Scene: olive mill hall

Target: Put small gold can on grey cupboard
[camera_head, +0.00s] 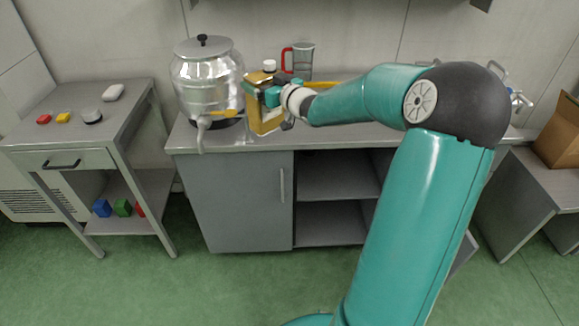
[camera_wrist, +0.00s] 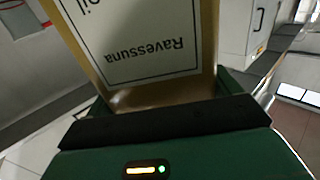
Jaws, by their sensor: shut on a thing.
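The small gold can (camera_head: 256,117) is in my gripper (camera_head: 267,97), which is shut on it. In the wrist view the can (camera_wrist: 208,40) fills the upper middle, and its white label reads "Ravessuna" upside down. The grey cupboard (camera_head: 235,200) stands ahead, with a closed door on the left and open shelves on the right. The can is over the front part of the cupboard's grey top (camera_head: 345,138), just right of the silver urn. I cannot tell whether its base touches the top. My arm hides part of the top's right side.
The silver urn (camera_head: 203,75) with a tap stands on the top, close left of the can. A clear jug with a red handle (camera_head: 303,61) and a white-capped container (camera_head: 269,66) stand behind. A side table (camera_head: 70,135) is left; a cardboard box (camera_head: 560,130) is right.

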